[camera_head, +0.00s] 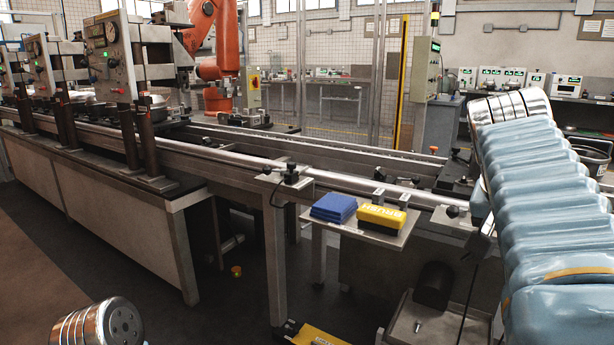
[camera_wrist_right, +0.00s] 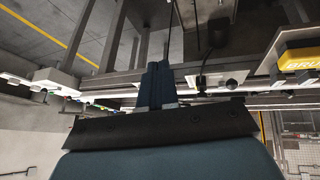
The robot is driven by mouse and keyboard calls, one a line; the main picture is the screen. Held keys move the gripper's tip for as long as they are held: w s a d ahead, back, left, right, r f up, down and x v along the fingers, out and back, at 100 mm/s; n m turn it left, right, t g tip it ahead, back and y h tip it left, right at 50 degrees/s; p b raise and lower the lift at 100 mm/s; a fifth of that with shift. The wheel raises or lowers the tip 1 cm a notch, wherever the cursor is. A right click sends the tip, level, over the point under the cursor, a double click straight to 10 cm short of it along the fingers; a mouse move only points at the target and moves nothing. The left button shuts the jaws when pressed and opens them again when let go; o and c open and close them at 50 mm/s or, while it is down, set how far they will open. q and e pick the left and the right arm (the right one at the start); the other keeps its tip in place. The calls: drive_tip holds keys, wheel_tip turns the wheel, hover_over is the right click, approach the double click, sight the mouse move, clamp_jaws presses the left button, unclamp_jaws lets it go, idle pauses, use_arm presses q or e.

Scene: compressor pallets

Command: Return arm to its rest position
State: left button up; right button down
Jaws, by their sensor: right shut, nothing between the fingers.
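My right arm (camera_head: 545,200), in a ribbed light-blue sleeve with a silver joint at its top, stands raised along the right side of the head view. My right gripper (camera_wrist_right: 156,85) shows in the wrist view as dark blue fingers close together. It is shut and empty, with no object touching it. The gripper itself is largely hidden behind the sleeve in the head view. A silver joint of my own shows at the bottom left of the head view, but my left gripper is out of view.
Gauge presses (camera_head: 108,50) stand left. A yellow item (camera_head: 312,335) lies low in front. Dark floor is open at centre left.

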drive_tip(key=w+d+f+n+t+y, duration=0.1)
drive_tip(key=w+d+f+y, duration=0.25)
drive_tip(key=f, duration=0.35)
drive_tip(key=w+d+f+t+y, duration=0.2)
drive_tip(key=d+f, duration=0.3)
drive_tip(key=f, duration=0.1)
drive_tip(key=w+a+f+n+y, duration=0.15)
drive_tip(key=a+f, duration=0.25)
drive_tip(key=f, duration=0.6)
drive_tip(key=w+a+f+y, duration=0.2)
drive_tip(key=w+a+f, duration=0.1)
drive_tip(key=f, duration=0.7)
drive_tip(key=s+a+f+n+g+y, duration=0.1)
drive_tip(key=s+a+f+g, duration=0.1)
drive_tip(key=a+f, duration=0.85)
drive_tip(key=s+a+f+n+g, duration=0.1)
drive_tip(key=s+a+f, duration=0.4)
drive_tip(key=s+f, duration=0.3)
drive_tip(key=s+a+f+n+g, duration=0.2)
drive_tip(key=s+a+f, duration=0.2)
drive_tip(key=s+f, duration=0.5)
drive_tip(key=shift+s+a+f+g, duration=0.25)
drive_tip(key=shift+s+a+g, duration=0.05)
drive_tip(key=shift+s+a, duration=0.1)
